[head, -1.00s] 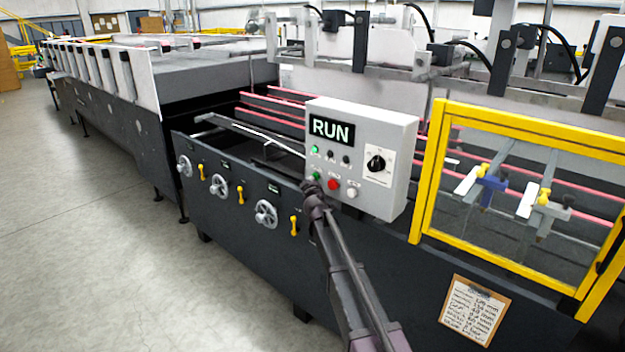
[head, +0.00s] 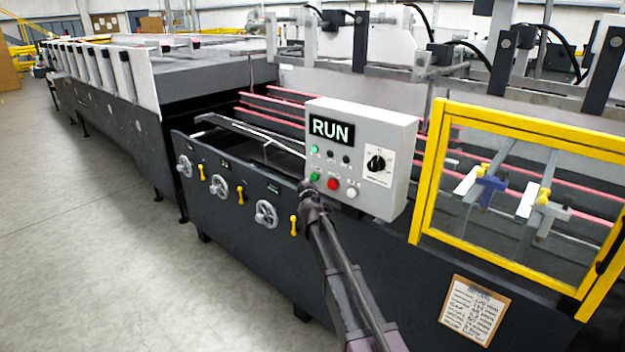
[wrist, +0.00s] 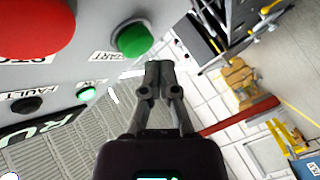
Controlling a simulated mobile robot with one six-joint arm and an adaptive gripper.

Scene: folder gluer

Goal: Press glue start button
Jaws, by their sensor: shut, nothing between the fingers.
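A light grey control box (head: 400,150) stands on the machine's side, its display reading RUN (head: 331,130). The green start button (head: 315,176) is at the lower left of its face, beside a red button (head: 333,184) and a white one (head: 352,193). My gripper (head: 306,186) is shut and empty, just left of and below the green button. In the wrist view the green button (wrist: 133,40), labelled START, is up and left of my gripper's fingertips (wrist: 158,68). They look apart from it; exact depth is unclear.
A green lamp (wrist: 86,93) is lit on the panel. A black selector knob (head: 376,163) is at its right. A yellow-framed guard (head: 428,180) stands to the right. Handwheels (head: 266,213) and yellow levers (head: 241,195) line the machine's side. The floor at left is clear.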

